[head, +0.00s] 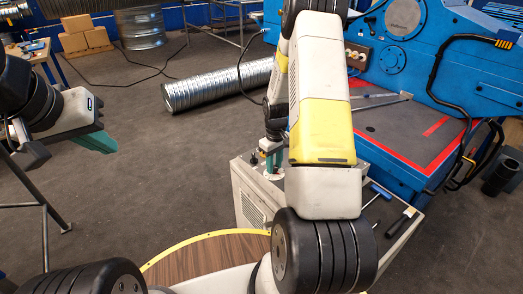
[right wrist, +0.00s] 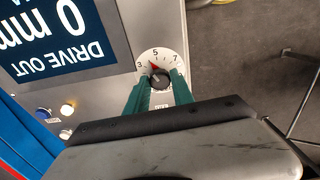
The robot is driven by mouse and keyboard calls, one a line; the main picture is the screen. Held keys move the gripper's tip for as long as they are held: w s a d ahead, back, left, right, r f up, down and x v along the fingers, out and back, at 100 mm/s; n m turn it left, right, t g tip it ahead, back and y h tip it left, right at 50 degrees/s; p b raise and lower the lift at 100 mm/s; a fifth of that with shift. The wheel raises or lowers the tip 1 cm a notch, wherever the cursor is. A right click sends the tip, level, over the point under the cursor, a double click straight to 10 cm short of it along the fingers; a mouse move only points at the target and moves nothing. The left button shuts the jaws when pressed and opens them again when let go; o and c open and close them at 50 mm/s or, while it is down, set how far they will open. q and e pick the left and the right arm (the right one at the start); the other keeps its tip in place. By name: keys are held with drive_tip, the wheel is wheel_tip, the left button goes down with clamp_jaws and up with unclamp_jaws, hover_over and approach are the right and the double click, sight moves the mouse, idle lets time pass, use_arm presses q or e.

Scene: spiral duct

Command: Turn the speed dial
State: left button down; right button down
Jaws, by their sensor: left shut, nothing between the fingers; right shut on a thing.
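The speed dial shows in the right wrist view as a white round scale (right wrist: 149,57) with the numbers 3, 5 and 7 and a dark knob (right wrist: 160,80) in its middle. A red pointer on it points close to 5, slightly toward the 3 side. My right gripper (right wrist: 161,88), with green fingers, is shut on the knob, one finger on each side. In the head view my right gripper (head: 271,163) is down at the grey control cabinet (head: 252,207); the dial cannot be made out there. My left gripper (head: 98,143) is shut and empty in the air at the left.
In the right wrist view a display (right wrist: 60,35) reading "DRIVE OUT" and lit buttons (right wrist: 67,109) lie beside the dial. In the head view a blue machine (head: 440,80) stands right, a spiral duct (head: 215,86) lies behind, and tools (head: 402,221) lie on the right shelf.

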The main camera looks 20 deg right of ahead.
drive_tip(key=m, duration=0.5)
drive_tip(key=shift+h, duration=0.4)
drive_tip(key=c, duration=1.1)
unclamp_jaws()
drive_tip(key=shift+a, duration=0.1)
drive_tip(key=shift+r, duration=0.1)
drive_tip(key=r, duration=0.7)
drive_tip(key=shift+a+r, duration=0.2)
drive_tip(key=shift+r, duration=0.15)
